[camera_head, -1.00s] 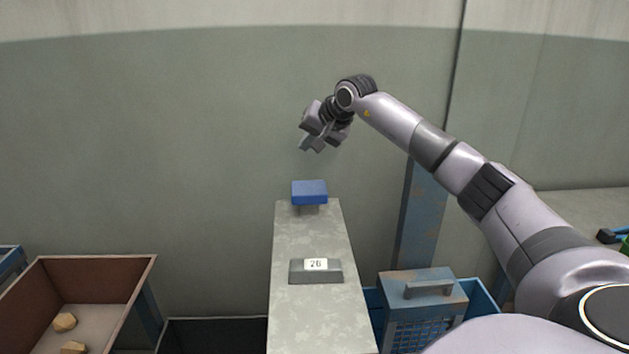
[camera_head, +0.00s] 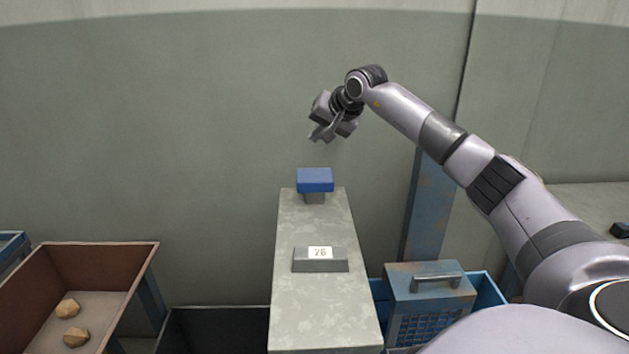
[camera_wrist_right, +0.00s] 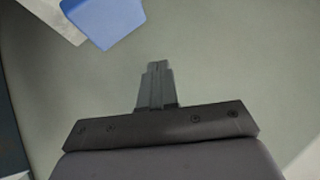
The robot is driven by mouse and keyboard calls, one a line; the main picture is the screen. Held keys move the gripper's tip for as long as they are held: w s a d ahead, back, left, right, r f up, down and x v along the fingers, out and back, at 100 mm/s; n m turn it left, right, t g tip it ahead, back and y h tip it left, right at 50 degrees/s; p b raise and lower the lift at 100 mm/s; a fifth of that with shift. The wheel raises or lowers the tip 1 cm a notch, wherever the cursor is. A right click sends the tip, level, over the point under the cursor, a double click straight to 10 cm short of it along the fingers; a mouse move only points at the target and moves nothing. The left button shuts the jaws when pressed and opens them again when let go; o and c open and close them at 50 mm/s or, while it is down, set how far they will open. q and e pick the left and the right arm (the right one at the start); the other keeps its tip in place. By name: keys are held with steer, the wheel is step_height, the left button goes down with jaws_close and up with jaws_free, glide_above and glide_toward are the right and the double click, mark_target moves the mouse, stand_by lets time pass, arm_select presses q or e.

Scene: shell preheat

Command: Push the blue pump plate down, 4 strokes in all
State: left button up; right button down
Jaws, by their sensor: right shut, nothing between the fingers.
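The blue pump plate (camera_head: 314,180) sits on a short grey stem at the far end of a narrow grey bench. It stands raised above the bench top. My right gripper (camera_head: 318,138) is shut and empty, in the air above the plate and apart from it. In the right wrist view the shut fingers (camera_wrist_right: 156,75) point toward the green wall, and the blue plate (camera_wrist_right: 105,20) shows at the upper left, clear of the fingers. My left gripper is not in view.
A grey block with a label reading 26 or 76 (camera_head: 320,259) sits on the grey bench (camera_head: 325,310). A brown bin (camera_head: 120,255) with tan lumps stands at the left. A blue-grey box with a handle (camera_head: 429,290) stands right of the bench. A green wall lies behind.

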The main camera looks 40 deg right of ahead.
steer(key=b, duration=0.4)
glide_above(317, 176)
step_height(317, 176, down, 5)
steer(key=shift+d+r, duration=0.1)
steer(key=shift+f+b, duration=0.45)
steer(key=shift+f, duration=0.65)
stand_by(0.8)
steer(key=shift+f, duration=0.4)
steer(key=shift+s+f+b, duration=0.1)
steer(key=shift+f+b, duration=0.6)
steer(key=shift+f, duration=1.2)
stand_by(1.1)
steer(key=shift+r, duration=0.1)
